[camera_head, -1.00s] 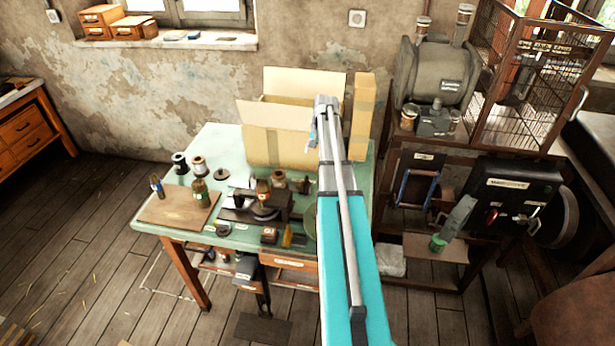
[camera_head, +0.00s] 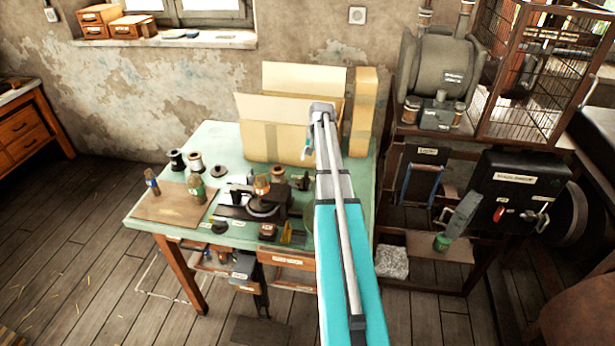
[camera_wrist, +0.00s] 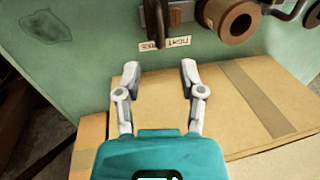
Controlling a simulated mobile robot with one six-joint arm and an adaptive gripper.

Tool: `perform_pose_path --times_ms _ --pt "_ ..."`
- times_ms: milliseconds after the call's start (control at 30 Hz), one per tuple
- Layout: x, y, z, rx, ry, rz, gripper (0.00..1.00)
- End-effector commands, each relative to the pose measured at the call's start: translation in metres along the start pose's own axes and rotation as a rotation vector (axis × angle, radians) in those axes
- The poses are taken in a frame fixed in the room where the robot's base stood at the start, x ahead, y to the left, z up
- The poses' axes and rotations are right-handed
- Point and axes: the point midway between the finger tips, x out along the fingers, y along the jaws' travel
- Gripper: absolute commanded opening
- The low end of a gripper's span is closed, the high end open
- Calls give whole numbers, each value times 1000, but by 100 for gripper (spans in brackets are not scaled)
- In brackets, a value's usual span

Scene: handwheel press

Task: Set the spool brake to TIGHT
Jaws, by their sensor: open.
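In the wrist view a small light label (camera_wrist: 165,43) lies on the green tabletop, upside down; its right part appears to read TIGHT. A slim dark lever (camera_wrist: 158,22), apparently the spool brake, hangs from the device above it, its tip near the middle of the label. I cannot tell its exact setting. A brown spool (camera_wrist: 238,20) sits on the device, right of the lever. My gripper (camera_wrist: 160,68) is open and empty, fingertips short of the label, over the cardboard box. In the head view the device (camera_head: 255,205) stands on the table; my gripper is mostly hidden there.
The open cardboard box (camera_head: 270,140) stands at the back of the green table (camera_head: 228,145), under my arm. Bobbins (camera_head: 196,163) and a wooden board (camera_head: 165,208) lie on the left. A rack with a black box (camera_head: 520,180) and a wire cage stands on the right.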

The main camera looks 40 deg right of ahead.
Motion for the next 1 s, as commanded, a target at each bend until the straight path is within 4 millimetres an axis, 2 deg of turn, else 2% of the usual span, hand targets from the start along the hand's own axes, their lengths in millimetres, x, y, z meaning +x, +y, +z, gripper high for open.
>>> perform_pose_path --times_ms 33,600,1000 --pt "8 1 0 0 0 0 51" --pt "53 0 0 -1 0 0 51" --pt "74 0 0 -1 0 0 51"
